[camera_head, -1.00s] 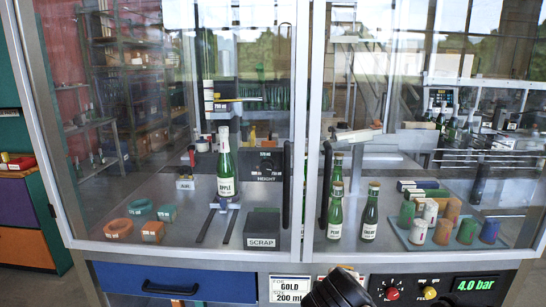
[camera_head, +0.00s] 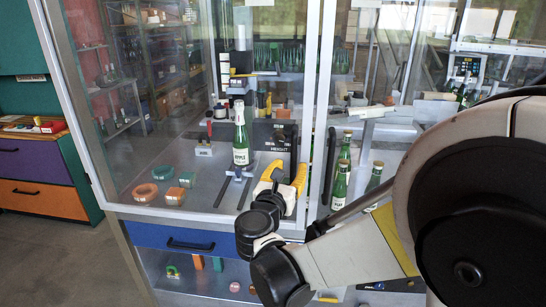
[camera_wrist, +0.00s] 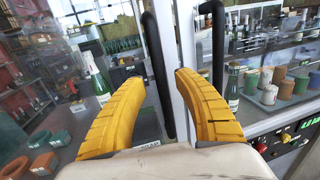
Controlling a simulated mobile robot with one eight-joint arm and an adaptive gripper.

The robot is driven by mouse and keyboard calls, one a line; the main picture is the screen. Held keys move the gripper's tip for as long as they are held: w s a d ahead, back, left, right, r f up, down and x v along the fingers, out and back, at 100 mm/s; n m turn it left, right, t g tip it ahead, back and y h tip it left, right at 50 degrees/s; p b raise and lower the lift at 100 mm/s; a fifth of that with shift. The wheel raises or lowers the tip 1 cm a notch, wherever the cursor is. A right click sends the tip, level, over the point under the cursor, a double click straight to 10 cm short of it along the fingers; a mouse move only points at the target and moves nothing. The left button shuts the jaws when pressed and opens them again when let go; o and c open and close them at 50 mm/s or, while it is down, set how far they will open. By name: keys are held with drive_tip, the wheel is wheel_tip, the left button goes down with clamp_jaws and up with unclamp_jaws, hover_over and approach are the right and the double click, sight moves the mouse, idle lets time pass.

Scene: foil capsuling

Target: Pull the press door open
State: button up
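The left glass press door (camera_head: 190,110) is closed in its metal frame. In the wrist view my gripper (camera_wrist: 159,78) is open, with the handle showing between the fingertips. I cannot tell how deep the handle sits between them. Behind the glass a green labelled bottle (camera_head: 240,140) stands upright on the press.
A second black handle (camera_wrist: 218,55) belongs to the right-hand door, close beside my right finger. A blue drawer (camera_head: 180,237) lies below the left door. A side cabinet (camera_head: 40,170) stands at the left, with open floor before it.

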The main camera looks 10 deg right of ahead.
sight(293, 163)
drive_tip(key=shift+x, duration=1.7)
drive_tip(key=shift+c, duration=0.5)
drive_tip(key=shift+s, duration=0.1)
clamp_jaws()
